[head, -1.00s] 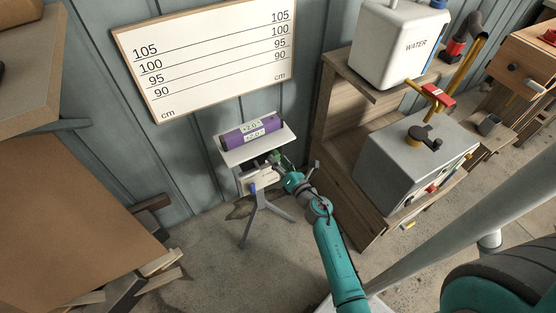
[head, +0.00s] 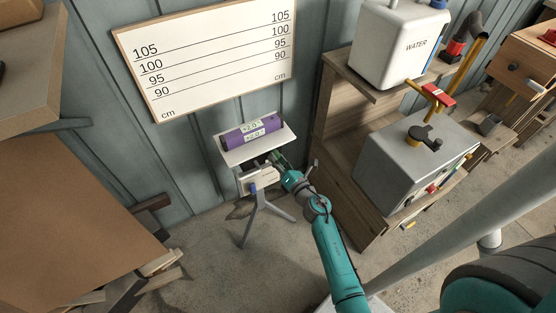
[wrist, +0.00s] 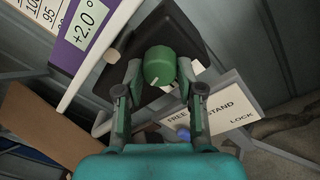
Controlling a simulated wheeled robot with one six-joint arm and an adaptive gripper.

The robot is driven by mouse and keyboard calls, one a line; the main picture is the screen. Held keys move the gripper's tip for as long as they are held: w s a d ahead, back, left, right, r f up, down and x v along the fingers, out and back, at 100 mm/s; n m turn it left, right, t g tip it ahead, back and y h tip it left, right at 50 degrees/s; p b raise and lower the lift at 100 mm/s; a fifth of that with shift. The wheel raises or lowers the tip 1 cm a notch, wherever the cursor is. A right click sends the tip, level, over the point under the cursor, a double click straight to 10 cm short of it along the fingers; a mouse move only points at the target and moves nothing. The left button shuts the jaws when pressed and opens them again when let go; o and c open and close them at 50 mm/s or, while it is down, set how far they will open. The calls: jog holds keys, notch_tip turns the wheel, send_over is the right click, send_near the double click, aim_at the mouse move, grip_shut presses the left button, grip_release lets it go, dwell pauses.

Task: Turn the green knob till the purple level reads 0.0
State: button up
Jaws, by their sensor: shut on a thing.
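The purple level (head: 251,132) lies on the small white stand top (head: 262,148). In the wrist view the level (wrist: 82,22) has a display reading +2.0°. The green knob (wrist: 160,66) has a white mark on its lower left side and sits on a dark mount under the stand top. My gripper (wrist: 158,78) is shut on the green knob, one finger on each side of it. In the head view my gripper (head: 278,160) reaches the stand from the right and mostly hides the knob.
A white plate (wrist: 215,118) lettered FREE, STAND and LOCK sits below the knob, with a blue knob (wrist: 183,133) on it. The stand's tripod legs (head: 257,212) rest on the floor. A wooden shelf (head: 335,150) with a grey box (head: 392,168) stands close on the right.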

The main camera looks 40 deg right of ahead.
jog(key=shift+f+m+h, duration=0.1)
jog(key=shift+m+h, duration=0.3)
jog(key=shift+m, duration=4.7)
jog(key=shift+m+h, duration=0.4)
jog(key=shift+m, duration=4.7)
jog(key=o, duration=1.2)
jog(key=shift+c, duration=0.2)
jog(key=shift+a, duration=0.1)
